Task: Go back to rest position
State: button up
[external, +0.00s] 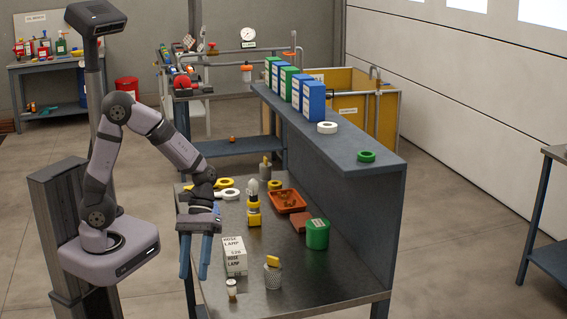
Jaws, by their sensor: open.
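My gripper (197,256) hangs at the left edge of the metal workbench (325,275), pointing down with its two blue fingers apart and nothing between them. My arm is bent, with the elbow high and the forearm sloping down to the right.
The bench holds a yellow-based bottle (253,205), an orange-brown tray (287,201), a green can (317,234), a yellow-topped jar (272,272) and a small jar (232,290). A raised shelf (350,150) with several boxes borders the right side. Floor left of the bench is open.

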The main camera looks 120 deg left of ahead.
jog(key=s+d+m+g+y+p, duration=0.1)
jog(key=s+d+m+y, duration=0.2)
jog(key=m, duration=0.5)
jog(key=s+d+f+m+g+y+p, duration=0.1)
jog(key=s+d+m+y, duration=0.2)
jog(key=m, duration=0.5)
jog(key=shift+m+g+y, duration=0.4)
jog(key=shift+y, duration=0.4)
